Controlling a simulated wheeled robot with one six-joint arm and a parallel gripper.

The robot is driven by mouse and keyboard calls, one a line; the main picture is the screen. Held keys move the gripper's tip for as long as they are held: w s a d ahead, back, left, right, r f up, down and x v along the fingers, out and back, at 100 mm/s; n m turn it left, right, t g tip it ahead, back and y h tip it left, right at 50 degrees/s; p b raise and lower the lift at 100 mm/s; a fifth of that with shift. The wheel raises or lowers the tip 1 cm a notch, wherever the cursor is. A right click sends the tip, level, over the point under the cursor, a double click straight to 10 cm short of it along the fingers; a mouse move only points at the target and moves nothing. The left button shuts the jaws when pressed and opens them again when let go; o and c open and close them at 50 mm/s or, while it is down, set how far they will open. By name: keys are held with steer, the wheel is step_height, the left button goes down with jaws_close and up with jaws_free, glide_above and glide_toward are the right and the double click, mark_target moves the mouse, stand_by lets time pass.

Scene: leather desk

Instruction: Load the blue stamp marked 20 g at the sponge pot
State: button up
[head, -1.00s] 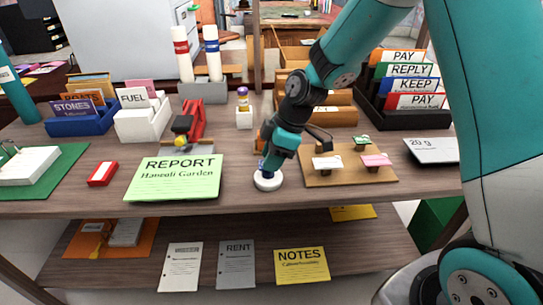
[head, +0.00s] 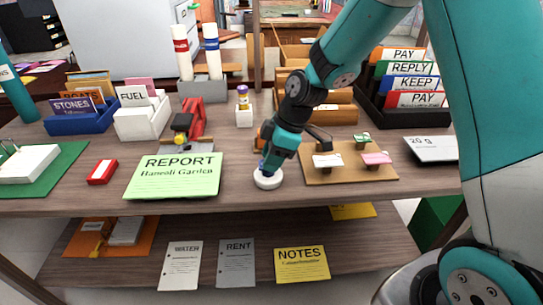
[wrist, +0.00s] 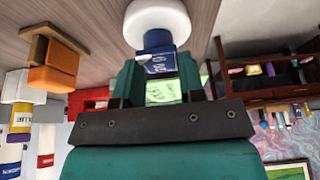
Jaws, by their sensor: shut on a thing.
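My gripper (head: 268,160) points down over the sponge pot and is shut on the blue stamp (wrist: 157,50). The stamp sits between the jaws in the wrist view; its pale marking is too small to read surely. The sponge pot (head: 268,180) is a low, round white pot near the desk's front edge. It also shows in the wrist view (wrist: 157,20), directly beyond the stamp's end. The stamp's end is at the pot, but I cannot tell whether it presses on the sponge. In the head view the gripper hides most of the stamp.
A green REPORT sheet (head: 173,177) lies left of the pot. A wooden board (head: 386,176) with small cards on stands is close on the right. An orange block (wrist: 52,80) is behind the gripper. A flat grey item reading 20 g (head: 432,149) lies far right.

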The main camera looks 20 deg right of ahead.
stand_by(0.5)
step_height(320, 180, up, 7)
steer(key=p, duration=0.5)
steer(key=shift+p, duration=0.4)
stand_by(0.4)
